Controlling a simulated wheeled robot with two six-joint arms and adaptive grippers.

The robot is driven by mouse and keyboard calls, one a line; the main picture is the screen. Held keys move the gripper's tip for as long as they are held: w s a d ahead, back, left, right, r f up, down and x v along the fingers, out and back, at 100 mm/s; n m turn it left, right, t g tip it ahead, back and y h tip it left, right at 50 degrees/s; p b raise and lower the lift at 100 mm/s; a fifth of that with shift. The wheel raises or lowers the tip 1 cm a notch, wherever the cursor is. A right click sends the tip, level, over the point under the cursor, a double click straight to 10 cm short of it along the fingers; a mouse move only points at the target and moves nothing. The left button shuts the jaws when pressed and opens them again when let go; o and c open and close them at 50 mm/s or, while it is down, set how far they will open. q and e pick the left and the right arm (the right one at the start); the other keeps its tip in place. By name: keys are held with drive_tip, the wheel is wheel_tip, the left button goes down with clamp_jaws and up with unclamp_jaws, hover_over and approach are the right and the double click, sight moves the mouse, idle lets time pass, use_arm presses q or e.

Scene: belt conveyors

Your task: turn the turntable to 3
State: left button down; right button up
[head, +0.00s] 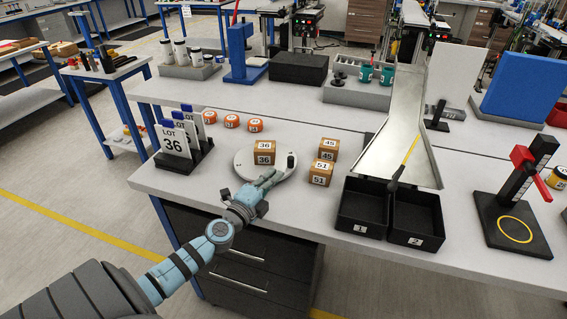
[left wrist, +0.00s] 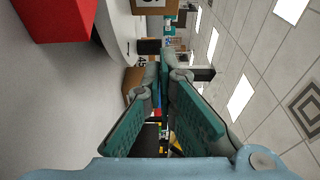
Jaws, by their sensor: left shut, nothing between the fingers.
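The turntable (head: 243,165) is a round pale disc on the table with a small dark upright peg (head: 291,160) near its right edge. A brown block marked 36 (head: 264,152) stands on it. My left gripper (head: 273,175) is shut and empty at the disc's near right edge, a little short of the peg; I cannot tell whether it touches the disc. In the left wrist view, the closed fingertips (left wrist: 165,62) point toward the dark peg (left wrist: 149,46), with the disc's rim (left wrist: 113,30) beside them. No position 3 mark is readable. My right gripper is not in view.
Brown blocks marked 45 (head: 328,150) and 51 (head: 321,173) stand just right of the turntable. A LOT 36 card stand (head: 176,140) is at left, with orange-topped pucks (head: 232,121) behind. Black bins (head: 363,207) and a metal chute (head: 400,130) are further right.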

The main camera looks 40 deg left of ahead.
sight(289, 160)
use_arm(q)
drive_tip(key=w, duration=0.5)
drive_tip(key=shift+a+f, duration=0.15)
drive_tip(key=shift+a, duration=0.15)
drive_tip(key=shift+w, duration=0.4)
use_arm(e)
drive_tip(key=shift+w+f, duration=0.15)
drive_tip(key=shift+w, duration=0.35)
use_arm(q)
drive_tip(key=shift+w, duration=0.1)
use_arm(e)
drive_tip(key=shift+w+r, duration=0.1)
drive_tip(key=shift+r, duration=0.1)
use_arm(q)
drive_tip(key=shift+a+y, duration=0.1)
drive_tip(key=shift+y, duration=0.2)
drive_tip(key=shift+w+n, duration=0.1)
drive_tip(key=shift+n, duration=0.2)
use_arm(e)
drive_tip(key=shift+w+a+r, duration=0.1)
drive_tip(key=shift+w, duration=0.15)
